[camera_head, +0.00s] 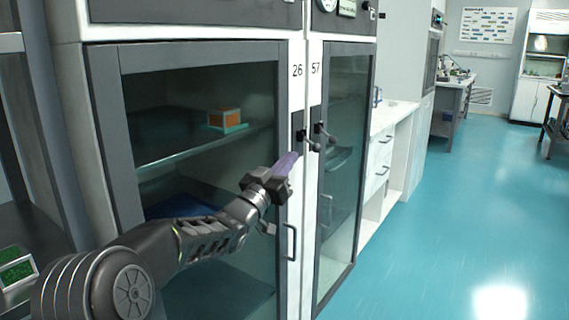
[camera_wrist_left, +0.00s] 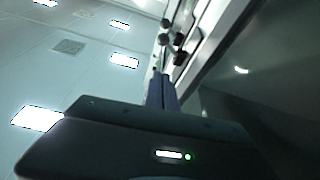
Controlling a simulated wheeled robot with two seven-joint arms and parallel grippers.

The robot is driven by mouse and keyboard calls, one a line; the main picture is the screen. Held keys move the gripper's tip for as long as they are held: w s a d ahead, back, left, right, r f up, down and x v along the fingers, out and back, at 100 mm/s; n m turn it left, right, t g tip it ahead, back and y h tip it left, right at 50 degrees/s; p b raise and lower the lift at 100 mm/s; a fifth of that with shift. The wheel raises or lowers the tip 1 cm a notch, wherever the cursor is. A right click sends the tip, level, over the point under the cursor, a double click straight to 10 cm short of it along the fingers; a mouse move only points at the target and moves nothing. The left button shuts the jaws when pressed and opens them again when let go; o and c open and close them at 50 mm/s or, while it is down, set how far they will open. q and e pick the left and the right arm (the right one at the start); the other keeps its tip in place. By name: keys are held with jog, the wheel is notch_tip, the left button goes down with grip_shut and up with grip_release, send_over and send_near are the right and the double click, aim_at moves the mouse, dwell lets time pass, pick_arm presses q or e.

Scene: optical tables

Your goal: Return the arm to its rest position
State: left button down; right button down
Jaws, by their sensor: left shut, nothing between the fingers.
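My left arm comes in from the lower left in the head view and reaches across the front of the glass-door cabinet (camera_head: 100,130). My left gripper (camera_head: 287,163) is shut and empty, its purple-grey fingers pointing up beside the dark knobs between the doors marked 26 and 57. In the left wrist view the closed fingers (camera_wrist_left: 161,92) point up toward dark knobs (camera_wrist_left: 178,42). I cannot tell whether the fingertips touch the cabinet. My right gripper is not in view.
Behind the glass, an orange and teal box (camera_head: 225,119) sits on a shelf. A second glass door (camera_head: 338,180) and a white counter (camera_head: 392,115) stand to the right. Open teal floor (camera_head: 460,210) lies on the right. A green-topped item (camera_head: 16,268) lies at the lower left.

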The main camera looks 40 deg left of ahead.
pick_arm(q)
jog(key=shift+w, duration=0.1)
dwell(0.4)
